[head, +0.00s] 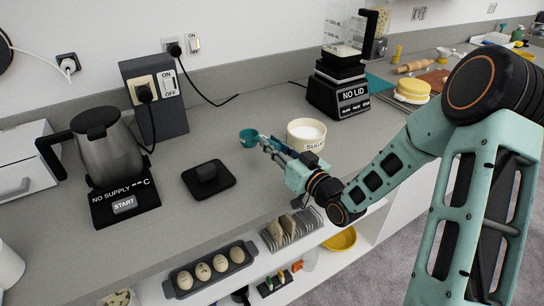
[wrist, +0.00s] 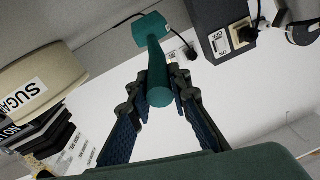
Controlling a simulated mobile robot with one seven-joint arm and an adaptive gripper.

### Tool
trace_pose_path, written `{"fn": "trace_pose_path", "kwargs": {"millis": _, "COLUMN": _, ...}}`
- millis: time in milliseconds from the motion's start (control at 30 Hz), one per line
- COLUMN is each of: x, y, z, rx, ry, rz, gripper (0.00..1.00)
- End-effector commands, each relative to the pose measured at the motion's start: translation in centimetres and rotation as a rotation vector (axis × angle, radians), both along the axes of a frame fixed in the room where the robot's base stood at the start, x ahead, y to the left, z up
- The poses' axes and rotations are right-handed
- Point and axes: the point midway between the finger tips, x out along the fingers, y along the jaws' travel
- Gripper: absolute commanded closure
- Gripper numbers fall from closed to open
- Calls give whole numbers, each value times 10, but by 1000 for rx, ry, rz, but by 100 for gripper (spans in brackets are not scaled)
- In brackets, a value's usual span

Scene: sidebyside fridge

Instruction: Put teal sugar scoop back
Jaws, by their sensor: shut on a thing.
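The teal sugar scoop (head: 249,136) is held above the counter, just left of the cream sugar tub in the head view. In the wrist view the scoop (wrist: 157,75) shows its handle end toward the camera and its cup beyond. My gripper (head: 266,143) is shut on the handle; the fingers also show in the wrist view (wrist: 160,95). The sugar tub (head: 306,136) stands open on the counter with white sugar inside. Its labelled side also shows in the wrist view (wrist: 35,88). My gripper is beside the tub, partly in front of it.
A black blender base (head: 339,92) stands behind the tub. A kettle on its base (head: 124,203) and a small black pad (head: 208,180) lie left. A power box (head: 155,98) is at the wall. An egg tray (head: 210,268) sits lower front.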

Motion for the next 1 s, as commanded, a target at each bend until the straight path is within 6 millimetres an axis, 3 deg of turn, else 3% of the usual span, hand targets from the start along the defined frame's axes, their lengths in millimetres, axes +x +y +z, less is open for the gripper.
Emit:
{"fn": "trace_pose_path", "kwargs": {"millis": 200, "x": 2, "y": 1, "z": -30, "rx": 1, "ry": 2, "rz": 0, "gripper": 100}}
{"fn": "trace_pose_path", "kwargs": {"millis": 467, "x": 2, "y": 1, "z": -30, "rx": 0, "ry": 4, "rz": 1, "gripper": 100}}
{"fn": "trace_pose_path", "kwargs": {"millis": 500, "x": 2, "y": 1, "z": -31, "rx": -1, "ry": 4, "rz": 1, "gripper": 79}}
{"fn": "trace_pose_path", "kwargs": {"millis": 633, "x": 2, "y": 1, "z": -30, "rx": 0, "ry": 4, "rz": 1, "gripper": 65}}
{"fn": "trace_pose_path", "kwargs": {"millis": 1000, "x": 2, "y": 1, "z": -33, "rx": 1, "ry": 3, "rz": 0, "gripper": 65}}
